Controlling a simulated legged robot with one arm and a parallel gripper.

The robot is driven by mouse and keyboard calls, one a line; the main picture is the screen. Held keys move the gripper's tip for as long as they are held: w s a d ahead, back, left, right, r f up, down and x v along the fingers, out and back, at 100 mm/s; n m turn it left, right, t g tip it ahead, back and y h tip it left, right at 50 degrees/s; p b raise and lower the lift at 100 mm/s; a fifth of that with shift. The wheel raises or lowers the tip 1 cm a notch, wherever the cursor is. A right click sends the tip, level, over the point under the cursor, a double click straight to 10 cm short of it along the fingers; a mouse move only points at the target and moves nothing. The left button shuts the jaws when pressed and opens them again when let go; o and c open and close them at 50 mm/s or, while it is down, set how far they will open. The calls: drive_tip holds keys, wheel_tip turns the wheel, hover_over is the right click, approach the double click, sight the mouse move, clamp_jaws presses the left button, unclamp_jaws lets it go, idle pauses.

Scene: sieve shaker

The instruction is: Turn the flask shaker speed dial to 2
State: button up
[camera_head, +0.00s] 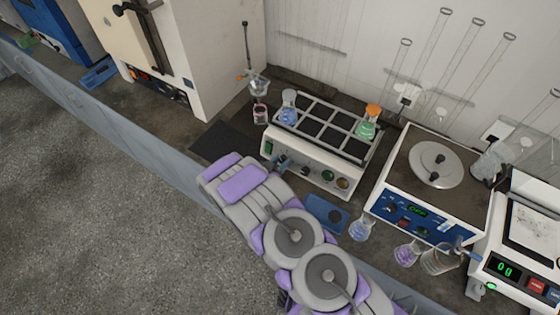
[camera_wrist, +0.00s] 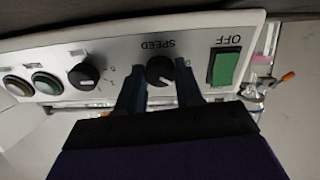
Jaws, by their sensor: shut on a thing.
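The flask shaker (camera_head: 312,172) is a white box with a black rack on top holding flasks. Its front panel (camera_wrist: 120,55) shows upside down in the wrist view. The black speed dial (camera_wrist: 160,71) sits under the upside-down word SPEED. My gripper (camera_wrist: 161,88) has one dark finger on each side of this dial and is shut on it. A pale line marks the dial, but the scale number it points at cannot be read. In the head view my gripper (camera_head: 281,163) is at the left part of the shaker's front, and the dial is hidden there.
A green OFF switch (camera_wrist: 225,68) is beside the speed dial, and a second black knob (camera_wrist: 84,76) is on its other side. A hotplate device (camera_head: 436,165) stands to the right. A blue tray (camera_head: 327,215) and a flask (camera_head: 361,230) are near the bench edge.

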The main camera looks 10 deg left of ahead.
drive_tip(key=m, duration=0.4)
drive_tip(key=shift+a+m, duration=0.2)
drive_tip(key=shift+m, duration=0.1)
drive_tip(key=shift+m+g+b, duration=0.3)
drive_tip(key=shift+m+b, duration=1.05)
drive_tip(key=shift+m, duration=1.25)
drive_tip(key=o, duration=1)
drive_tip(key=shift+s+a, duration=0.1)
drive_tip(key=shift+o, duration=0.2)
drive_tip(key=shift+r, duration=0.1)
